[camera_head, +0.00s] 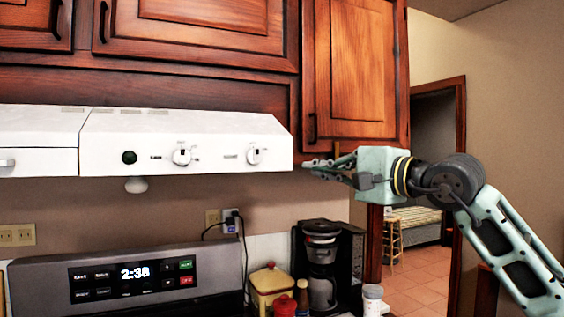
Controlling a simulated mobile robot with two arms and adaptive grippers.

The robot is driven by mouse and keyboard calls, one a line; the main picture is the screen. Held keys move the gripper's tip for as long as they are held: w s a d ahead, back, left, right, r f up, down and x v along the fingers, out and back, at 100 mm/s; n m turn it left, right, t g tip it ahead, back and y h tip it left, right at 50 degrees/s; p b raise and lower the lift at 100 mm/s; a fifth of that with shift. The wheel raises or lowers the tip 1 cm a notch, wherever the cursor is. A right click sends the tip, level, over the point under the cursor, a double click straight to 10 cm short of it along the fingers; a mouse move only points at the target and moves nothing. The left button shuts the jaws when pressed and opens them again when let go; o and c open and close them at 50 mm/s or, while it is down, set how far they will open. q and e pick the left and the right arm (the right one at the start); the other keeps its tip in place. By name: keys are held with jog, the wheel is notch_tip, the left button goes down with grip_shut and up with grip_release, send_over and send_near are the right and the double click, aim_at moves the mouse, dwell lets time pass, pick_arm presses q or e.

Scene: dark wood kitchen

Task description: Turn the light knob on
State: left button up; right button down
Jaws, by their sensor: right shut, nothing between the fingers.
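The white range hood (190,137) hangs under the wood cabinets. Its front panel carries two round white knobs, a left knob (182,155) and a right knob (254,155), each with a dark mark near its middle. The labels beside them are too small to read, so I cannot tell which is the light knob. A white bulb (136,184) shows below the hood and does not look clearly lit. My right gripper (308,164) is shut and empty, pointing left, just off the hood's right end and apart from both knobs. My left gripper is not in view.
A stove (226,268) with a clock panel stands below the hood. A black coffee maker (320,262), a yellow canister (270,284) and a jar (372,298) stand to its right. Cabinet doors (355,70) are above my right gripper. A doorway opens at the right.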

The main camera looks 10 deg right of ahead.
aim_at(271, 162)
jog(key=shift+h, duration=0.4)
jog(key=p+x, duration=0.1)
jog(key=x, duration=0.2)
jog(key=r+p+x, duration=0.1)
jog(key=p+x, duration=0.1)
jog(key=x, duration=0.1)
jog(key=d+r+p+x, duration=0.1)
jog(key=p+x, duration=0.1)
jog(key=x, duration=0.1)
jog(key=shift+w, duration=0.35)
jog(key=a, duration=0.1)
jog(key=a+p, duration=0.1)
jog(key=a, duration=0.1)
jog(key=shift+s+f, duration=0.25)
jog(key=shift+s, duration=0.05)
jog(key=shift+s+a+p, duration=0.25)
jog(key=shift+a+p, duration=0.1)
jog(key=shift+a, duration=0.05)
jog(key=shift+f, duration=0.1)
jog(key=shift+w, duration=0.1)
jog(key=shift+d, duration=0.1)
